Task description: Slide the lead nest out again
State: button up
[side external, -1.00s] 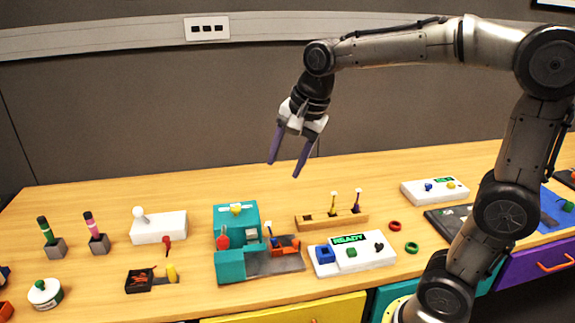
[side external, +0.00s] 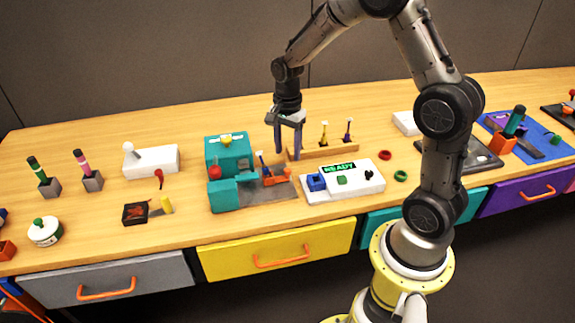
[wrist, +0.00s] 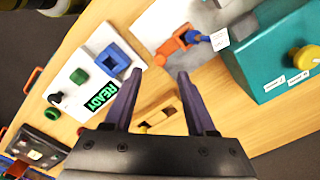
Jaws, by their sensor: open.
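The teal machine (side external: 226,152) stands left of my gripper, with a grey plate (side external: 268,193) at its right. An orange piece (side external: 277,177), which looks like the lead nest, sits on this plate beside the machine; a dark blue post with a white tag (side external: 260,156) stands at its left end. In the wrist view the orange piece (wrist: 172,47) lies just beyond the fingertips, near the teal machine (wrist: 275,55). My gripper (side external: 288,155) is open and empty, pointing down behind the orange piece and apart from it. Whether the nest is fully in or out is unclear.
A white panel (side external: 345,188) with a READY display and a blue square socket (side external: 316,182) stands right of the plate. A wooden rack (side external: 325,152) with yellow and purple posts is close right of my gripper. Red and green rings (side external: 400,175) lie further right.

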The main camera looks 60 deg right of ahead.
aim_at(287, 170)
notch_tip(287, 170, down, 6)
jog(key=shift+f, duration=0.1)
dwell(0.4)
grip_shut()
dwell(1.2)
